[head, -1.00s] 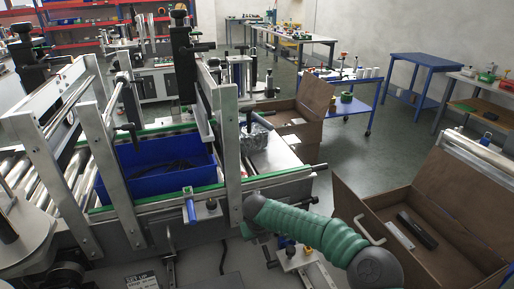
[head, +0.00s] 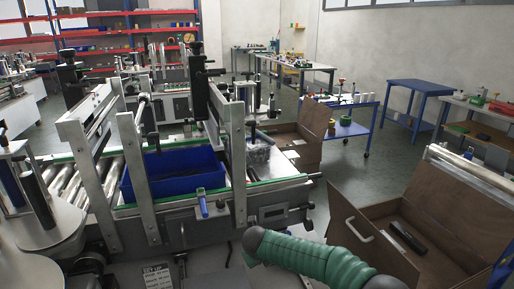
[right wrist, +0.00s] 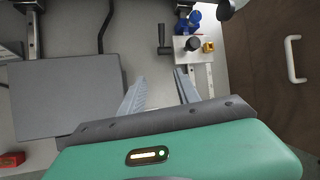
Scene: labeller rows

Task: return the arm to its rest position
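My right arm (head: 320,262), with a green ribbed sleeve, reaches in from the bottom of the head view, in front of the labeller. Its gripper cannot be made out there. In the right wrist view my right gripper (right wrist: 159,76) shows two pale grey fingers set apart with nothing between them. My left gripper is in neither view.
A blue tote (head: 178,185) sits on the labeller's conveyor, with a clear-wrapped item (head: 259,155) to its right. An open brown box (head: 350,212) with a handle stands at right, close to my right arm. Another brown box (head: 308,150) stands behind. Open floor (head: 375,165) lies between.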

